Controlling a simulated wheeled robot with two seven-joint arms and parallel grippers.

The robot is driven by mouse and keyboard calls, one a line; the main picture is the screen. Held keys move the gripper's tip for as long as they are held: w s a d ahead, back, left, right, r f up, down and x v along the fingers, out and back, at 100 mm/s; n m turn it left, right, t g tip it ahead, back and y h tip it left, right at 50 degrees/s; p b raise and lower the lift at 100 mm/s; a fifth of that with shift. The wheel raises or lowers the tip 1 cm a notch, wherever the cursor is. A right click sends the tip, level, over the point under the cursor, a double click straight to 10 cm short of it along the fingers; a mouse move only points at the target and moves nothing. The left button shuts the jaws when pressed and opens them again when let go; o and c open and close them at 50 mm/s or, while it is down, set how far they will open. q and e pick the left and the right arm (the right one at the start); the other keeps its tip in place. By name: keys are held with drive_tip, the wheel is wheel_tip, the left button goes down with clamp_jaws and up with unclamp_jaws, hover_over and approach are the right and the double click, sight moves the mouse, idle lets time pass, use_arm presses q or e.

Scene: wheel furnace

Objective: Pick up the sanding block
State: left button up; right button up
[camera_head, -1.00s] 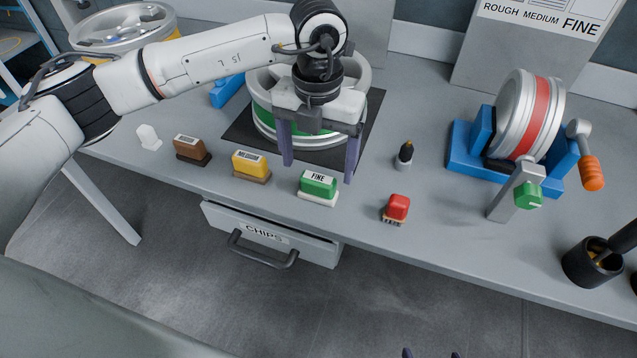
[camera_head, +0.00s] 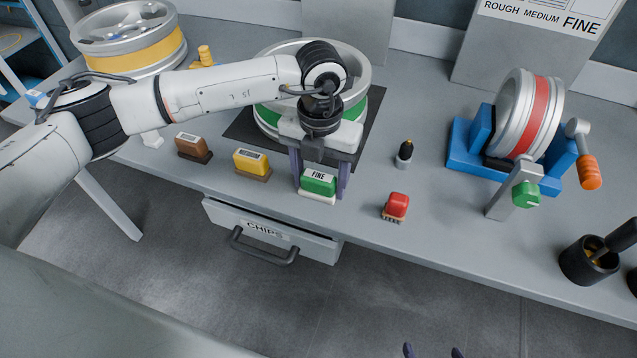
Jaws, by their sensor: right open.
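The green sanding block (camera_head: 318,183) with a white base and a FINE label stands near the table's front edge. My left gripper (camera_head: 320,188) points down over it, one finger on each side of the block. Whether the fingers touch its sides is not clear. A yellow block (camera_head: 251,162) labelled MEDIUM and a brown block (camera_head: 192,147) stand in a row to its left. My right gripper (camera_head: 433,351) shows only its two fingertips at the bottom edge, apart and empty.
A wheel with a green band (camera_head: 356,110) lies on a dark mat behind my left gripper. A red-topped brush (camera_head: 396,206) and a small dark-tipped bottle (camera_head: 404,155) stand to the right. A blue stand (camera_head: 463,145) holds a red-banded wheel. The CHIPS drawer (camera_head: 318,248) is below.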

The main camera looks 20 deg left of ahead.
sight(320, 173)
use_arm(q)
drive_tip(key=shift+r, duration=0.15)
wheel_tip(320, 173, up, 10)
drive_tip(key=shift+f+b, duration=0.1)
drive_tip(key=shift+b, duration=0.3)
drive_tip(key=o, duration=0.3)
drive_tip(key=shift+c, duration=0.6)
